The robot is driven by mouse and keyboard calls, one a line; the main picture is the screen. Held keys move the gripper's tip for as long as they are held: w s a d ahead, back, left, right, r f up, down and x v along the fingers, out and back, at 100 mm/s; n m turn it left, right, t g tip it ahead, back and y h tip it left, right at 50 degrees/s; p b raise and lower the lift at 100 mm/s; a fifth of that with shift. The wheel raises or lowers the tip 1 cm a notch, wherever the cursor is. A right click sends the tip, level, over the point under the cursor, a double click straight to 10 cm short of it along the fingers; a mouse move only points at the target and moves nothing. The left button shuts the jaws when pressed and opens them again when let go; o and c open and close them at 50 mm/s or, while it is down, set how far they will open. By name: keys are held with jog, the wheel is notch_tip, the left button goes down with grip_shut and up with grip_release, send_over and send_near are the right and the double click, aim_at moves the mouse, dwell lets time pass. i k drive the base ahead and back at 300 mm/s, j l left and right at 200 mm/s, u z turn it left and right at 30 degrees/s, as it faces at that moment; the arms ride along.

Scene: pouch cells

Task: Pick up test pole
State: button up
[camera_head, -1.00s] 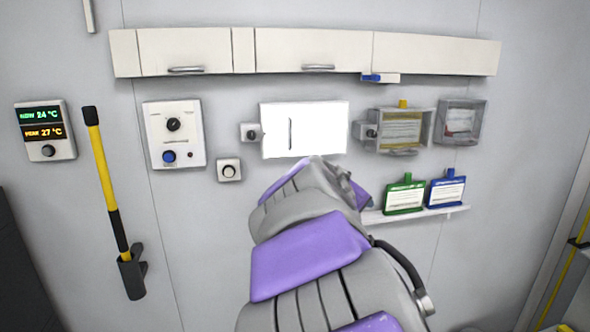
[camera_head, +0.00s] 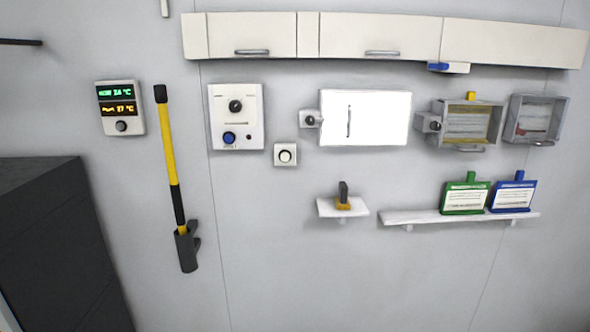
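The test pole (camera_head: 170,150) is a long yellow rod with black ends. It stands nearly upright against the wall at the left. Its lower end sits in a dark holder (camera_head: 187,250) fixed to the wall.
A temperature display (camera_head: 121,108) is left of the pole and a knob panel (camera_head: 237,117) is right of it. A dark cabinet (camera_head: 60,240) stands at lower left. Shelves with a small block (camera_head: 343,197), a green pouch (camera_head: 465,196) and a blue pouch (camera_head: 512,194) are at right.

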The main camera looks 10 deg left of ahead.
aim_at(160, 94)
jog(key=u, duration=1.35)
